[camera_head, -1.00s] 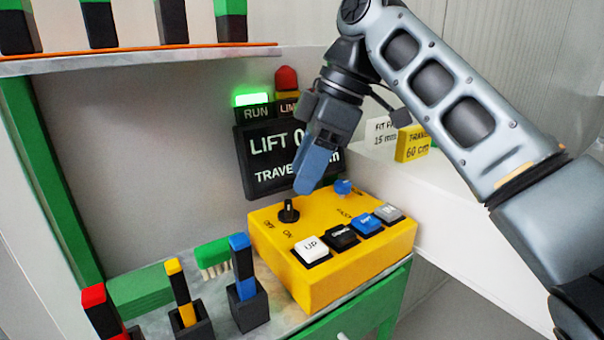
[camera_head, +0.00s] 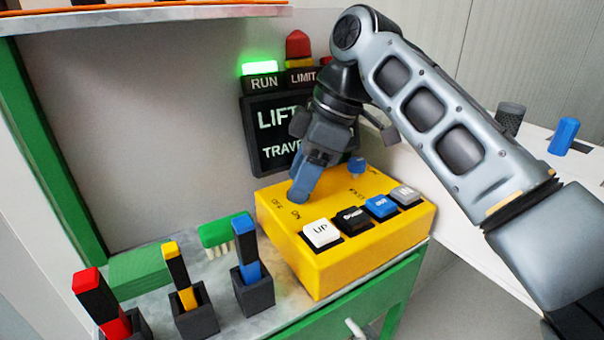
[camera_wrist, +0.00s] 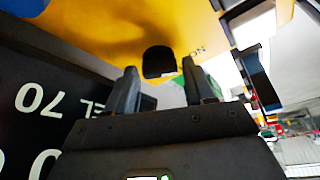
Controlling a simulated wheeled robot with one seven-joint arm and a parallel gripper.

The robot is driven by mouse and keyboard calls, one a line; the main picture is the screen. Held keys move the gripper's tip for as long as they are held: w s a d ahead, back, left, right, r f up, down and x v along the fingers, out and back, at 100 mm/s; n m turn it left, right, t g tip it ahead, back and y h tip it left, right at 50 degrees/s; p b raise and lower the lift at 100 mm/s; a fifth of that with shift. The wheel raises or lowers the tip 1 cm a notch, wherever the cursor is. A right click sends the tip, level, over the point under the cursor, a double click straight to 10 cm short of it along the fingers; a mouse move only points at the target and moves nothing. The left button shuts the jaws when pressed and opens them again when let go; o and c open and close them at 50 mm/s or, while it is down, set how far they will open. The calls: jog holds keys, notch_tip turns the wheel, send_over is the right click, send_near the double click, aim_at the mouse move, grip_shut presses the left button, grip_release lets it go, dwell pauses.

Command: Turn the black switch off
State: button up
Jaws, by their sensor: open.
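The black switch (camera_wrist: 158,62) shows in the wrist view as a dark rounded knob on the yellow control box. It sits between and just beyond my two fingertips, with an upside-down ON label to its right. In the head view my gripper (camera_head: 302,190) points down over the left back of the yellow control box (camera_head: 330,270) and its blue fingers hide the switch. My gripper (camera_wrist: 158,73) is open in the wrist view, one finger on each side of the switch. Contact cannot be told.
A white UP button (camera_head: 321,233), a black button (camera_head: 353,219) and a blue button (camera_head: 381,206) line the box front. A blue knob (camera_head: 357,166) is behind. The dark display (camera_head: 270,140) stands close behind my gripper. The RUN lamp (camera_head: 259,68) glows green.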

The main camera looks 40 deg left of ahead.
jog(key=c, duration=0.8)
jog(key=shift+p, duration=0.5)
jog(key=shift+s+r+m+p, duration=0.1)
jog(key=shift+r+m+p, duration=0.1)
jog(key=shift+m+p, duration=0.65)
jog(key=m+t+p, duration=0.1)
jog(key=m+p, duration=0.2)
jog(key=p, duration=0.1)
jog(key=shift+s+r+y+p, duration=0.1)
jog(key=shift+y+p, duration=0.2)
jog(key=shift+y, duration=0.1)
jog(key=m+t+p, duration=0.2)
jog(key=m+p, duration=0.2)
jog(key=p, duration=0.1)
jog(key=shift+s+m, duration=0.1)
jog(key=shift+m, duration=0.15)
jog(key=shift+f+m+t+p, duration=0.25)
jog(key=shift+m+t+p, duration=0.45)
jog(key=shift+m+p, duration=0.7)
